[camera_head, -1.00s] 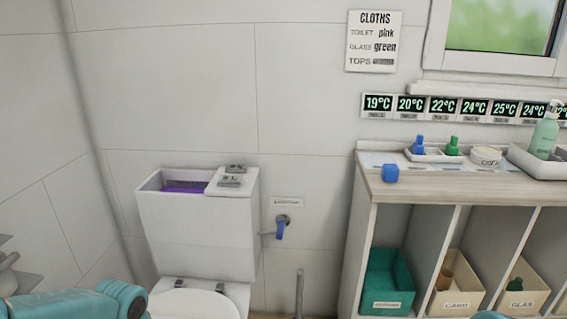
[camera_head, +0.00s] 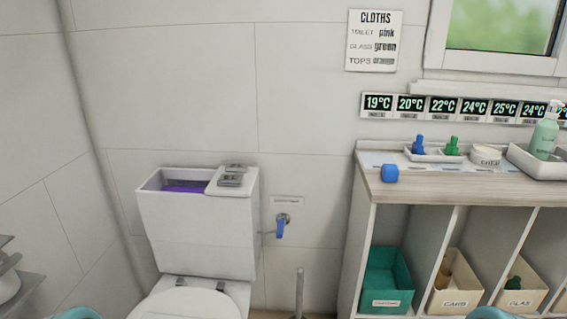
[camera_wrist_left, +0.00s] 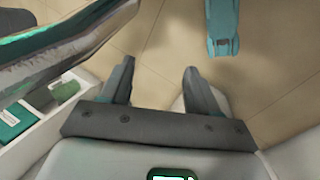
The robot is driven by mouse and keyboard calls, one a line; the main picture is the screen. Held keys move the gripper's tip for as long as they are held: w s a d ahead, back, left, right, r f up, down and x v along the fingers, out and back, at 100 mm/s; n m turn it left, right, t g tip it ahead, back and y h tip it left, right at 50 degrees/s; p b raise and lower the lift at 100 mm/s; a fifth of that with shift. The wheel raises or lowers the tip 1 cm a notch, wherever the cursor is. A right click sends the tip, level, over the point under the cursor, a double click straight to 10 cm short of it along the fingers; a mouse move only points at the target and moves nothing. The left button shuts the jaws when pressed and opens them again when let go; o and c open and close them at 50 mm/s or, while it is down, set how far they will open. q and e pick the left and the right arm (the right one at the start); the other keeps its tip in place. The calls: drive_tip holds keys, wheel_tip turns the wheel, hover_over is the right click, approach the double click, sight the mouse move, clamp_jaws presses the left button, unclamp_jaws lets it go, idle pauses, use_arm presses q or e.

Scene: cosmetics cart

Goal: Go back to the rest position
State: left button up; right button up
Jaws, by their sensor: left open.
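My left gripper (camera_wrist_left: 158,82) shows in the left wrist view with its two dark fingers apart and nothing between them. It hangs over the beige floor (camera_wrist_left: 150,50). In the head view only small teal parts of my arms show at the bottom edge, and neither gripper is seen there. My right gripper is in no view.
A toilet (camera_head: 198,235) with an open cistern holding purple liquid stands left of centre. A blue valve (camera_head: 280,228) is on the wall beside it. At right is a shelf unit (camera_head: 460,190) with a blue object (camera_head: 389,173), bottles and trays on top and bins below.

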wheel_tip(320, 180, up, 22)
drive_tip(key=p, duration=1.9)
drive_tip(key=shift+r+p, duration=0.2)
drive_tip(key=shift+p, duration=0.2)
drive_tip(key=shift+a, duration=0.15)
